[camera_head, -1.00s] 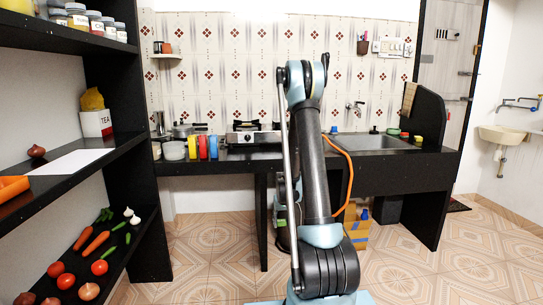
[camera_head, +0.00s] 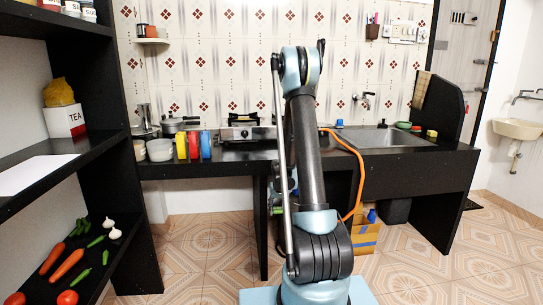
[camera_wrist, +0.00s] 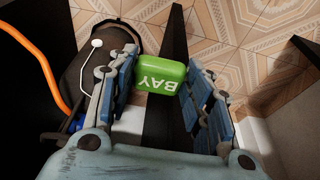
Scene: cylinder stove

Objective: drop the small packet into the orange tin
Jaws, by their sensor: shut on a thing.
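The small packet is a green block marked "BAY" (camera_wrist: 160,76) in the wrist view. My gripper (camera_wrist: 160,82) is shut on it, with the blue-padded fingers on either side. In the head view the arm mostly hides the gripper. A small orange-red container (camera_head: 141,30) stands on the little wall shelf at the back left. I cannot tell whether it is the orange tin. A yellow, a red and a blue container (camera_head: 193,145) stand in a row on the counter.
The black counter (camera_head: 225,165) holds a stove (camera_head: 240,133), pots and a sink (camera_head: 385,138). A black shelf unit (camera_head: 120,160) with vegetables stands close on the left. An orange hose (camera_head: 358,170) hangs near my arm. Tiled floor is open in front of the counter.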

